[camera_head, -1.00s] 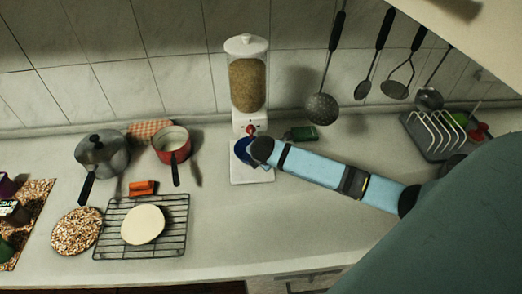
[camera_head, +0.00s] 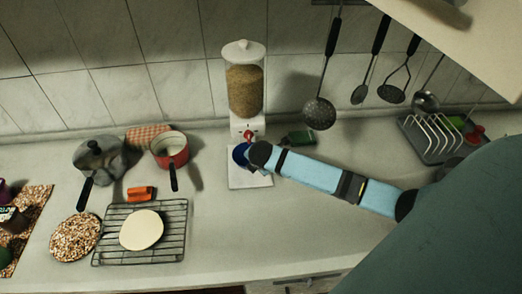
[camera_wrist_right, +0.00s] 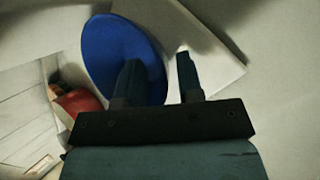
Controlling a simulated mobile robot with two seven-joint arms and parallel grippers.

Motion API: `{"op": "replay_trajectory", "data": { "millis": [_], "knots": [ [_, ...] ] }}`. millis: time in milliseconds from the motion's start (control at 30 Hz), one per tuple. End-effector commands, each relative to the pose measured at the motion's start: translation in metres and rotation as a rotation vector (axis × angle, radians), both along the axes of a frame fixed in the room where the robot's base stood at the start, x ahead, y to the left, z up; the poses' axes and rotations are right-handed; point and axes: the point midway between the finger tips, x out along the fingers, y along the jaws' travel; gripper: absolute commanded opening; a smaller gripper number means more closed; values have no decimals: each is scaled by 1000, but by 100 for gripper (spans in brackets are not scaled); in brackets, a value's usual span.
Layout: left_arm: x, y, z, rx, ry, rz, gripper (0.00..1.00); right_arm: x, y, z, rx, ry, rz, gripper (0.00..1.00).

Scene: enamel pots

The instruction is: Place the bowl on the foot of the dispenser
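The dispenser (camera_head: 245,92) stands at the back of the counter. It is a clear grain-filled container with a white lid, a red knob and a flat white foot (camera_head: 250,181). The blue bowl (camera_head: 241,153) is at the back left of the foot, partly hidden by my right arm; contact with the foot cannot be told. In the right wrist view the bowl (camera_wrist_right: 98,58) has its rim between the fingers of my right gripper (camera_wrist_right: 158,78). One finger overlaps the bowl's inside, the other is outside, with visible gaps. My left gripper is not in view.
A red pot (camera_head: 169,149), a grey lidded pot (camera_head: 99,158) and a wire rack (camera_head: 165,245) with a pale disc are on the left. A green item (camera_head: 301,138) lies right of the dispenser. A dish rack (camera_head: 435,138) is far right. The front middle counter is clear.

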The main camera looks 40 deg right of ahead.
Motion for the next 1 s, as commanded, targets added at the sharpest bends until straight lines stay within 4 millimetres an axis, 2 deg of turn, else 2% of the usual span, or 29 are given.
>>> {"op": "replay_trajectory", "data": {
  "millis": [167, 400, 600, 800, 1000],
  "knots": [
    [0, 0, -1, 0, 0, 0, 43, -17, 10, 22, 0, 0, 4, 34],
    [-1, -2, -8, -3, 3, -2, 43, -68, 41, 19, 0, 1, 3, 34],
    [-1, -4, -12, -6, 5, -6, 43, -99, 61, 20, 1, 2, 2, 34],
    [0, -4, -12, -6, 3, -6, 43, -113, 69, 21, 0, 0, 0, 34],
    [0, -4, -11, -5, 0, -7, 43, -115, 70, 21, -1, 1, -1, 34]
  ]
}}
